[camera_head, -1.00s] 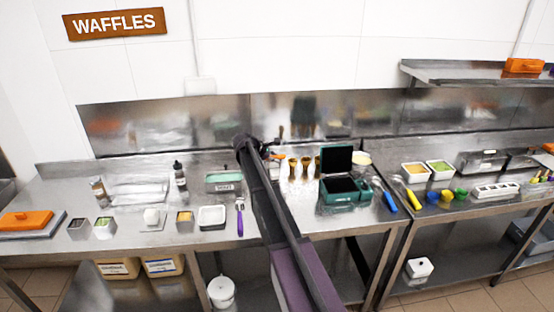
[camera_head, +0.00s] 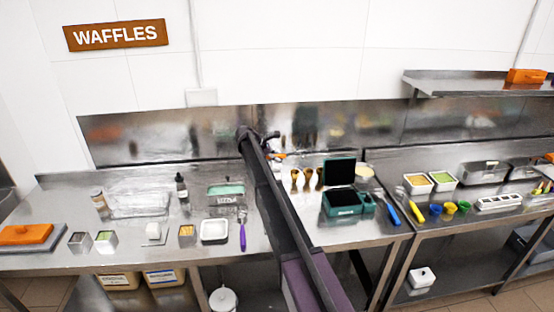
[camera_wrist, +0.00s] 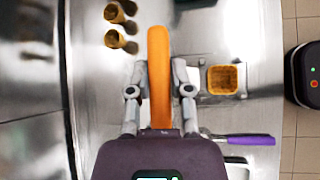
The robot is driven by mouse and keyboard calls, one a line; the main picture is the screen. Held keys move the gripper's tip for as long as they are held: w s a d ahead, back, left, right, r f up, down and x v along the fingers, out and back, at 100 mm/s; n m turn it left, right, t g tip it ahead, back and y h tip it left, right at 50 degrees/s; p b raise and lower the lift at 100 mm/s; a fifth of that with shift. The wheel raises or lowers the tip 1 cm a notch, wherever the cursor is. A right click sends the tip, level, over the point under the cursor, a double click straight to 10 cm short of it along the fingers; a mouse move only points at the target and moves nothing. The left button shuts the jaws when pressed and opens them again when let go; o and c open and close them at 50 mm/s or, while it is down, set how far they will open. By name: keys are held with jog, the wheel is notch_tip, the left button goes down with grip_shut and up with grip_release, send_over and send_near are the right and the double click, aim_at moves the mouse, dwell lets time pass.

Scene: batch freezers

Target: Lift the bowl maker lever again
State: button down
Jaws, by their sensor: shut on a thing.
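The orange lever (camera_wrist: 158,55) of the bowl maker stands large in the middle of the wrist view, running up the picture. My gripper (camera_wrist: 160,76) has one finger on each side of it and is shut on it. In the head view only a small orange piece of the lever (camera_head: 277,156) shows beside my gripper (camera_head: 272,138). My arm hides most of the bowl maker there. I cannot tell how high the lever is raised.
Golden cones (camera_head: 307,178) and a green waffle iron with its lid up (camera_head: 345,203) stand right of my arm. A purple-handled tool (camera_head: 242,236) and a white tray (camera_head: 214,231) lie left. A square golden-brown piece (camera_wrist: 223,79) lies beside the gripper.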

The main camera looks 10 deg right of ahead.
jog(key=w, duration=0.7)
jog(key=shift+d, duration=0.35)
jog(key=shift+f, duration=0.1)
jog(key=c, duration=0.6)
grip_release()
jog(key=shift+o, duration=0.2)
jog(key=shift+s, duration=0.1)
jog(key=shift+a, duration=0.15)
